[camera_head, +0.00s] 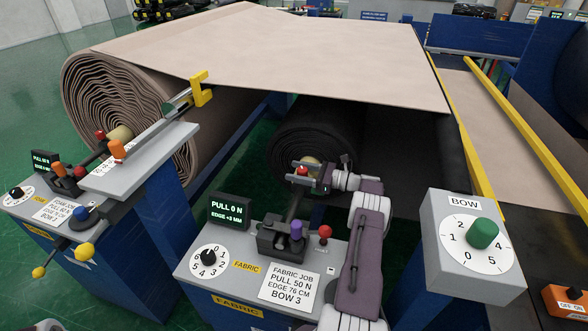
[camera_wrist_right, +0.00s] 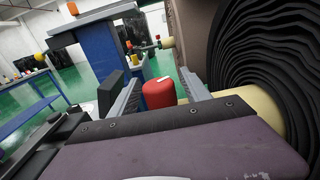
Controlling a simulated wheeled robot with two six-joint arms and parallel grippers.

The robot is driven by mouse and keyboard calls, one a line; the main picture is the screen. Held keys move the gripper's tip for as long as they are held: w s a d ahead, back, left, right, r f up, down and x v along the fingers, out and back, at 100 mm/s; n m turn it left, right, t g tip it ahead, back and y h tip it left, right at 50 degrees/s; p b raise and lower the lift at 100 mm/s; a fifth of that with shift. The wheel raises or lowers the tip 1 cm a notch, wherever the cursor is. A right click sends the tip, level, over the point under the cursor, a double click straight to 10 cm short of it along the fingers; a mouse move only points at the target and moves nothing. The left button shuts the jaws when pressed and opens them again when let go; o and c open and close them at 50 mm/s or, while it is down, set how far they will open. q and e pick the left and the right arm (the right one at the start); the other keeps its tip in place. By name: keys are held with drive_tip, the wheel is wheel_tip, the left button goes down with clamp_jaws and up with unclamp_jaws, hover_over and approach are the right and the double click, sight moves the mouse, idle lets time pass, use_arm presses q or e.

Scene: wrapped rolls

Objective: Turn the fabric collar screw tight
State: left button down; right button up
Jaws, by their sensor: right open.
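The fabric collar screw appears to be the red knob (camera_head: 302,171) at the end of the dark fabric roll (camera_head: 318,135), near the roll's pale core. My right gripper (camera_head: 293,172) is there, with its fingers apart on either side of the red knob. In the right wrist view, the red knob (camera_wrist_right: 159,93) stands between the two grey fingers (camera_wrist_right: 160,84), with a visible gap on the left side. Whether the right finger touches it is unclear. The knob's base is hidden behind my gripper's body. My left gripper is not in view.
Below my right arm is the fabric console (camera_head: 225,285) with a dial, purple and red knobs and a display (camera_head: 230,211) reading PULL 0 N, EDGE +3 MM. A BOW box (camera_head: 448,245) with a green knob (camera_head: 482,233) stands at right. A beige roll (camera_head: 85,95) is at left.

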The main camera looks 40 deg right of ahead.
drive_tip(key=shift+w+a, duration=0.3)
drive_tip(key=shift+w, duration=0.15)
clamp_jaws()
drive_tip(key=shift+r+p, duration=0.2)
drive_tip(key=shift+p, duration=0.35)
drive_tip(key=m+t+h+p, duration=0.1)
drive_tip(key=m+h+p, duration=0.1)
drive_tip(key=h+p, duration=0.1)
drive_tip(key=d+m+t+h+p, duration=0.1)
drive_tip(key=m+t+h+p, duration=0.1)
drive_tip(key=p, duration=0.3)
drive_tip(key=shift+w+r+m+h, duration=0.1)
drive_tip(key=shift+w+m+h, duration=0.15)
drive_tip(key=shift+h, duration=0.25)
drive_tip(key=m+h, duration=0.1)
drive_tip(key=m+h+p, duration=0.1)
drive_tip(key=h, duration=0.1)
drive_tip(key=m+h+p, duration=0.1)
drive_tip(key=shift+d+f+t+h, duration=0.25)
drive_tip(key=shift+d+t+h, duration=0.05)
drive_tip(key=shift+t, duration=0.1)
drive_tip(key=shift+d+m+h+p, duration=0.2)
drive_tip(key=shift+m+h, duration=0.3)
drive_tip(key=shift+h, duration=0.3)
drive_tip(key=shift+d+m+h+p, duration=0.1)
drive_tip(key=shift+m+h+p, duration=0.1)
drive_tip(key=shift+m+h, duration=0.45)
drive_tip(key=shift+d+h, duration=0.1)
drive_tip(key=shift+h, duration=0.25)
